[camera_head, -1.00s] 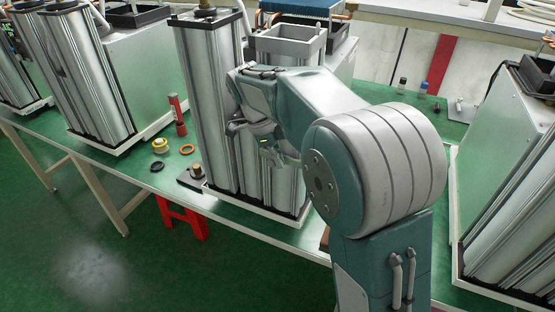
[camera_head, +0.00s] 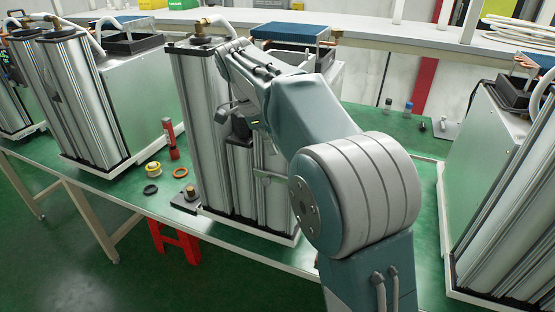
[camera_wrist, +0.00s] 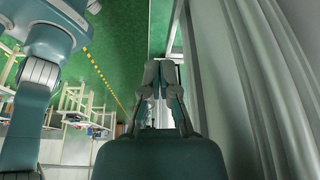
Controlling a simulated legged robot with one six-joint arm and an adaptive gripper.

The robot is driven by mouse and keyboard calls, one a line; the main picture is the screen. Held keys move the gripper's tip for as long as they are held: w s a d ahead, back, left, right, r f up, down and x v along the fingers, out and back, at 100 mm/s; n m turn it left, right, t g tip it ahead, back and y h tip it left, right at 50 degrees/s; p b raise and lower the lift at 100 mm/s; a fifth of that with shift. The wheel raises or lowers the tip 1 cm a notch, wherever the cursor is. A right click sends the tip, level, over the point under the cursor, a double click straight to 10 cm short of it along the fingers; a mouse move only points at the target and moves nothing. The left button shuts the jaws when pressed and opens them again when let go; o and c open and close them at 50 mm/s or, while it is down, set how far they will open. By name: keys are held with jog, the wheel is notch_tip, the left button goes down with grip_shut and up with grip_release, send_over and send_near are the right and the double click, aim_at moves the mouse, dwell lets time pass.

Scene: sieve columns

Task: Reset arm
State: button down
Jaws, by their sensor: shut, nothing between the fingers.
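My arm reaches up and leftward across the middle of the head view. My gripper shows in the wrist view (camera_wrist: 161,76) with its two fingers together, shut and empty. The tall silver column stands upright on a white-edged base on the green bench (camera_head: 135,195). Shorter silver columns (camera_head: 243,180) stand beside it, partly hidden by my arm. In the wrist view, ribbed silver column walls (camera_wrist: 265,90) run close along the right of my gripper.
Other column units stand at left (camera_head: 75,100) and right (camera_head: 515,190). A red stool (camera_head: 172,242) stands below. Small bottles (camera_head: 407,108) stand at the back.

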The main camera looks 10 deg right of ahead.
jog(key=shift+r, duration=0.2)
jog(key=shift+d, duration=0.15)
jog(key=s+d+r+n+t+y, duration=0.15)
jog(key=s+d+n+t, duration=0.25)
jog(key=s+n, duration=0.85)
jog(key=s+f+n+t+y, duration=0.1)
jog(key=s+f+n, duration=0.3)
jog(key=s, duration=0.3)
jog(key=s+d+f+n+t+y, duration=0.1)
jog(key=s+f+n+t, duration=0.1)
jog(key=s+f+n, duration=0.2)
jog(key=s+n, duration=0.2)
jog(key=s, duration=0.1)
jog(key=shift+f+n, duration=0.25)
jog(key=shift+n, duration=0.1)
jog(key=shift+d, duration=0.1)
